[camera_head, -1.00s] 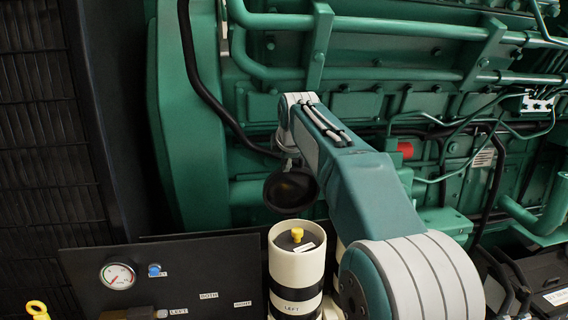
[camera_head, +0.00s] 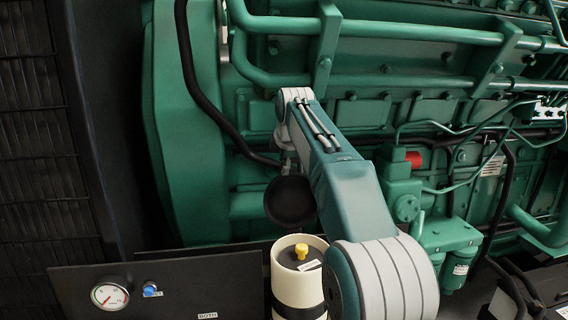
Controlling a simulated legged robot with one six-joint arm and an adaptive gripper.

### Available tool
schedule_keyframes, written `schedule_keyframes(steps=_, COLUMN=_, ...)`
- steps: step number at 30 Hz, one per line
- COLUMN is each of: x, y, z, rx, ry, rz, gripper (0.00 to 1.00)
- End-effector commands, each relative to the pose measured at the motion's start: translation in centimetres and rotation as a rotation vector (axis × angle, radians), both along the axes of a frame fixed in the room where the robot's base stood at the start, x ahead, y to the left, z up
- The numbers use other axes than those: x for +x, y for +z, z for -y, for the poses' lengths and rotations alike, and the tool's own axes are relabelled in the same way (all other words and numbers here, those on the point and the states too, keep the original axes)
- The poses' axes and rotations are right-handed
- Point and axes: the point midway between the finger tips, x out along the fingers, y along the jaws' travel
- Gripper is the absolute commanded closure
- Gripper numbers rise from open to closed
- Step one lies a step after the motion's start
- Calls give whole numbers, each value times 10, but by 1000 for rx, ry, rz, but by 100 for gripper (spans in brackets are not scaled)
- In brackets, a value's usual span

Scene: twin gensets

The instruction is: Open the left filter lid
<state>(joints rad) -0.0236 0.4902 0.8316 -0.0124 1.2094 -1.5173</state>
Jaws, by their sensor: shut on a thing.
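The left filter (camera_head: 297,288) is a cream upright canister at the bottom centre; its lower part is out of frame. Its top shows a dark round face inside a cream rim, with a yellow knob (camera_head: 301,251) and a white label. A black round disc, seemingly the lid (camera_head: 290,203), stands tilted up behind and above the canister, apart from the rim in the picture. My gripper (camera_head: 289,168) is at the end of my arm, directly above this disc, and appears shut on it. The fingers are mostly hidden, so the exact contact cannot be made out.
A black panel with a gauge (camera_head: 110,294) and a blue button (camera_head: 150,289) lies left of the canister. The green engine (camera_head: 400,110) with pipes fills the back. A dark radiator grille (camera_head: 40,150) stands at the far left. My arm covers the area right of the canister.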

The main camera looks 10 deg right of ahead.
Motion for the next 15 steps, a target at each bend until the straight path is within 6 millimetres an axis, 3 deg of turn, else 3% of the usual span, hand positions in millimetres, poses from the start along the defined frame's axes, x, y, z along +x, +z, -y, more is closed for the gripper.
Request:
schedule_keyframes(steps=1, x=1, y=-9, z=0, rx=1, ry=-2, rz=-19, gripper=100)
schedule_keyframes(steps=9, x=1, y=-9, z=0, rx=1, ry=-2, rz=-20, gripper=100)
schedule_keyframes(steps=10, x=1, y=-9, z=0, rx=1, ry=-2, rz=-20, gripper=53)
schedule_keyframes(steps=11, x=1, y=-9, z=0, rx=1, ry=-2, rz=-20, gripper=45)
schedule_keyframes(steps=15, x=1, y=-8, z=0, rx=0, ry=-1, rz=-19, gripper=45)
